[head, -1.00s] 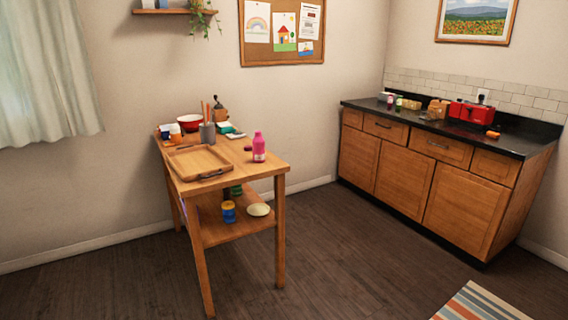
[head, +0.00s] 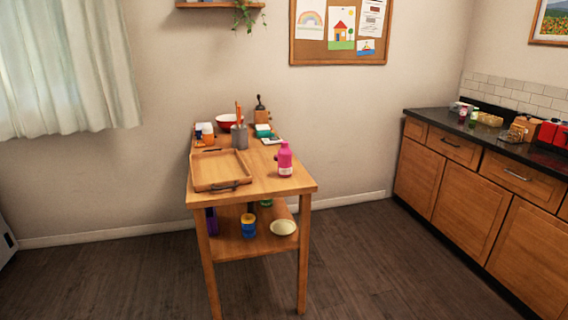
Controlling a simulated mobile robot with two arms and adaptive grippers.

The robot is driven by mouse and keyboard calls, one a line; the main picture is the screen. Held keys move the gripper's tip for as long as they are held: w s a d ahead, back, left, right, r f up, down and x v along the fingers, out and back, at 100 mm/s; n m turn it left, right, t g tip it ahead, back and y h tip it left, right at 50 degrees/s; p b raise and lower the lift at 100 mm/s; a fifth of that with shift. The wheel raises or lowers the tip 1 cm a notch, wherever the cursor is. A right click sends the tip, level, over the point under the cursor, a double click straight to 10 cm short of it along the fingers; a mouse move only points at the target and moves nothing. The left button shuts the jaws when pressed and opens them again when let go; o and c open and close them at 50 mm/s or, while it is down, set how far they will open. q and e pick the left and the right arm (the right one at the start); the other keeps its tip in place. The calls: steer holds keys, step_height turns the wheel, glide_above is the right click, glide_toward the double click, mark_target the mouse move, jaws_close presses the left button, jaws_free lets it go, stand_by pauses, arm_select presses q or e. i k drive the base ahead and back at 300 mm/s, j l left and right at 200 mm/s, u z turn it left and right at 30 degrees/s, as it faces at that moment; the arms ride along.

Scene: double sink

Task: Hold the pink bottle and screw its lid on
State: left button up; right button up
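The pink bottle (head: 285,159) stands upright near the right front of the wooden table (head: 265,185). It has a pale label low on its side, and a narrower pink top; whether a lid sits on it is too small to tell. A small dark object (head: 276,156) shows at the bottle's left edge, mostly hidden behind it. Neither of my grippers is in view.
A wooden tray (head: 194,172) lies left of the bottle. Behind it stand a grey utensil pot (head: 239,137), a red bowl (head: 226,121) and a grinder (head: 261,112). The lower shelf (head: 232,246) holds several items. A counter (head: 480,138) stands right. Floor in front is clear.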

mark_target(285, 154)
steer(key=i+l+z, duration=0.15)
steer(key=i+l, duration=0.2)
steer(key=i, duration=0.25)
steer(key=i+l+z, duration=0.15)
steer(key=i+l, duration=0.15)
steer(key=i, duration=0.35)
steer(key=i+l+z, duration=0.2)
steer(key=i, duration=0.45)
steer(key=i+l+z, duration=0.15)
steer(key=i, duration=0.5)
steer(key=k+j, duration=0.05)
